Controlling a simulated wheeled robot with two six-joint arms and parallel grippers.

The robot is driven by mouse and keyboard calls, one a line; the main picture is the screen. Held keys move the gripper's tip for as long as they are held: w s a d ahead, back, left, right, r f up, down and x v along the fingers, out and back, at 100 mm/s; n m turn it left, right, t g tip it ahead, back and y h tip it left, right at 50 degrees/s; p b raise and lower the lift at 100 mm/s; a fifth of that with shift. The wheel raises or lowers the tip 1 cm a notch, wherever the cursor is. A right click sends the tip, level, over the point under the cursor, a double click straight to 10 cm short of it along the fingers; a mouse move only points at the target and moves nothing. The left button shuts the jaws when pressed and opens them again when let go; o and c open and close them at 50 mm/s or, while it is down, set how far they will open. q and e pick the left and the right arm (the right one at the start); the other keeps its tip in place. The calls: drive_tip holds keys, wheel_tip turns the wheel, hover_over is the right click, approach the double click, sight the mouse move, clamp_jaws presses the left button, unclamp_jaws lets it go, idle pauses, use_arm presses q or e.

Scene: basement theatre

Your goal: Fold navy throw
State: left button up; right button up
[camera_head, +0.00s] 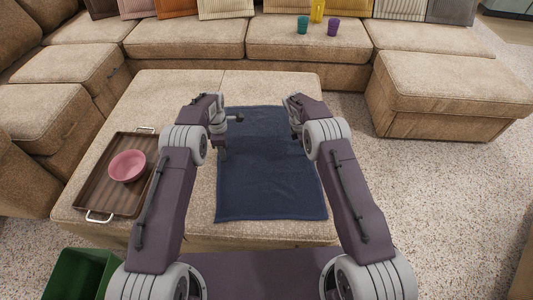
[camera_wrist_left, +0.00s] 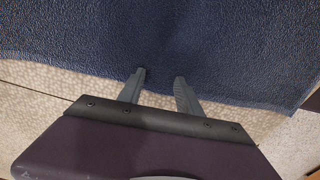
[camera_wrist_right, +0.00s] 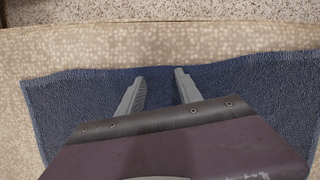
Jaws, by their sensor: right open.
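The navy throw (camera_head: 268,180) lies spread flat as a rough rectangle on the beige ottoman. My left gripper (camera_head: 222,152) is over the throw's left edge; in the left wrist view its fingers (camera_wrist_left: 161,77) are apart, with their tips just over that edge. My right gripper (camera_head: 296,132) is over the throw's right side, its fingertips mostly hidden by the arm. In the right wrist view its fingers (camera_wrist_right: 160,75) are apart, with the tips near the throw's edge. No cloth shows pinched in either gripper. I cannot tell whether the fingertips touch the cloth.
The ottoman (camera_head: 180,88) bears a brown tray (camera_head: 92,178) with a pink bowl (camera_head: 127,166) at left. A green bin (camera_head: 78,272) stands at the lower left. Teal (camera_head: 302,25) and purple (camera_head: 333,27) cups stand on the sofa (camera_head: 190,37). Carpet is clear at right.

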use_arm(q)
clamp_jaws()
use_arm(e)
clamp_jaws()
